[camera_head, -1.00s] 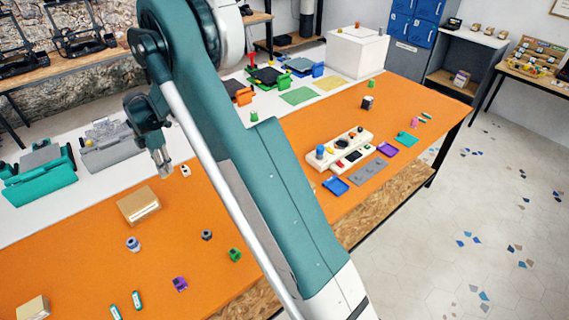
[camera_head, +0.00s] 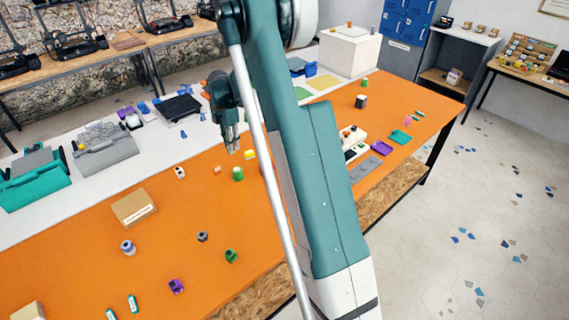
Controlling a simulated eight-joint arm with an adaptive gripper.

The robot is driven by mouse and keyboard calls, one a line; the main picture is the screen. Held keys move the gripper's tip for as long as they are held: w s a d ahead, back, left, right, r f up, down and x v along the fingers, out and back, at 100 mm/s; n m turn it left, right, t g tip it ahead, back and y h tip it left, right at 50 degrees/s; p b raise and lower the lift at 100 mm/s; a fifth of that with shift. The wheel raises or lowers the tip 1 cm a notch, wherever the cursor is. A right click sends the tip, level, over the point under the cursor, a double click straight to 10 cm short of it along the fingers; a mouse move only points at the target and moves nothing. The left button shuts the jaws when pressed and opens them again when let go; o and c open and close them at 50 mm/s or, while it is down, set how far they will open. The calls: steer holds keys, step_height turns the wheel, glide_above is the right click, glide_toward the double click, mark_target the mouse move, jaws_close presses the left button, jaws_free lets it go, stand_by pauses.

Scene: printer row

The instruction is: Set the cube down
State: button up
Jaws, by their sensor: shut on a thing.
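My gripper (camera_head: 233,149) hangs pointing down over the back part of the orange table (camera_head: 75,262), left of my upper arm. Its fingers are shut, and the cube between them is too small and too covered to make out. A yellow and white piece (camera_head: 250,154) shows just right of the fingertips. A green piece with a pale top (camera_head: 238,173) stands on the table just below them in the picture. I cannot tell the height of the fingertips above the table.
A cardboard box (camera_head: 134,207), a blue-white spool (camera_head: 128,248), a dark nut (camera_head: 203,237), a green block (camera_head: 232,256) and a purple block (camera_head: 176,286) stand on the left half. A white holder (camera_head: 352,138) is partly hidden by my arm. Bare table lies between these.

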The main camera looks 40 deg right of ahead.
steer(key=s+d, duration=0.6)
steer(key=d, duration=0.4)
steer(key=s+d+m, duration=0.1)
steer(key=s+d, duration=0.5)
steer(key=d, duration=0.5)
steer(key=shift+f, duration=3.1)
steer(key=shift+f, duration=0.1)
steer(key=shift+f+b, duration=0.35)
steer(key=shift+f, duration=1.4)
steer(key=shift+f, duration=0.15)
steer(key=o, duration=0.7)
steer(key=shift+r, duration=0.2)
